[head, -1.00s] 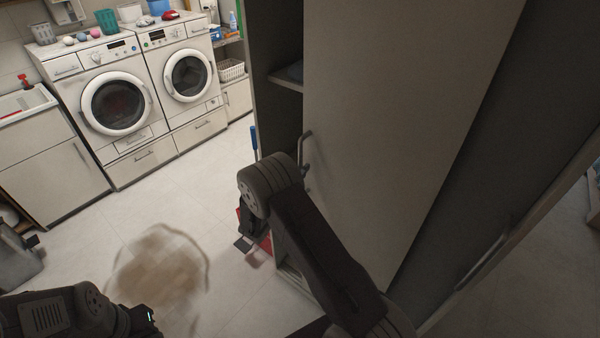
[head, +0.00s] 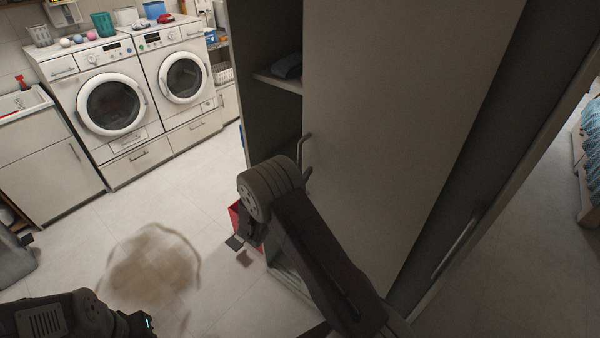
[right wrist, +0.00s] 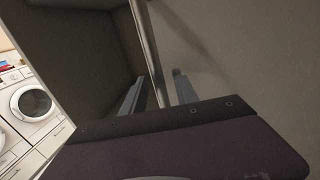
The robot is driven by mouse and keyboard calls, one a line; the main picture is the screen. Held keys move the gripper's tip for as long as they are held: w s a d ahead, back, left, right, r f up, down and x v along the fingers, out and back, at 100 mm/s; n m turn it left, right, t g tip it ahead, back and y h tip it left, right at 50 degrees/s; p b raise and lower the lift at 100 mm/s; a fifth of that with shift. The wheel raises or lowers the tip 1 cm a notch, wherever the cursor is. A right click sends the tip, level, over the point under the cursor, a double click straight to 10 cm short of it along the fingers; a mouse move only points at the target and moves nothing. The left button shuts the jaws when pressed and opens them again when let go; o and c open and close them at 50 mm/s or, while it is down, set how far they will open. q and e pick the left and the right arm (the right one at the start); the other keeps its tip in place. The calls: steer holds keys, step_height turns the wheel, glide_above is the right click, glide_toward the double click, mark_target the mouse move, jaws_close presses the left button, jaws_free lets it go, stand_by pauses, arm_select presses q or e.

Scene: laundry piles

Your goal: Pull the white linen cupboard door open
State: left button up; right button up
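The white linen cupboard door (head: 390,130) stands ajar in the head view. The dark interior shows to its left, with a shelf (head: 278,82) and a dark folded item on it. The door's bar handle (head: 304,147) is near its left edge. My right gripper (right wrist: 158,92) is at the handle, its fingers apart on either side of the handle bar (right wrist: 149,45) in the right wrist view, with gaps visible. In the head view my right arm hides most of that gripper. My left arm shows at lower left; its gripper is out of frame.
Two white washing machines (head: 112,103) stand at the back left, beside a sink cabinet (head: 45,165). A red object (head: 236,214) is on the floor by the cupboard. A brownish patch (head: 150,268) lies on the tiles. A doorway with a blue-covered bed (head: 592,128) is at right.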

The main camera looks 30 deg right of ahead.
steer(key=shift+f, duration=0.1)
steer(key=b+v, duration=0.2)
steer(key=v, duration=0.7)
